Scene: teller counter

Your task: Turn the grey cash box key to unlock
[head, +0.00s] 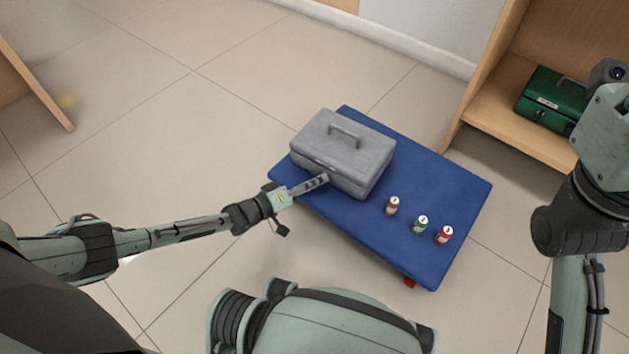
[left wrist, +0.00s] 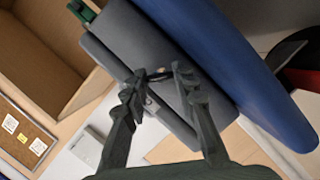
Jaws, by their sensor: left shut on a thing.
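The grey cash box (head: 345,150) stands closed on the blue-topped platform, its handle folded on the lid. It also shows in the left wrist view (left wrist: 135,45), behind the fingers. My left gripper (head: 322,180) reaches the front face of the box near its latch. In the left wrist view my left gripper (left wrist: 160,80) has its fingers on either side of a small dark piece, seemingly the key (left wrist: 158,75), at the box front. The fingers largely hide the key, so its turn angle is unclear. My right arm is at the right edge; its gripper is out of view.
A green cash box (head: 553,101) sits in a wooden shelf (head: 490,120) at right. Open tiled floor lies left.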

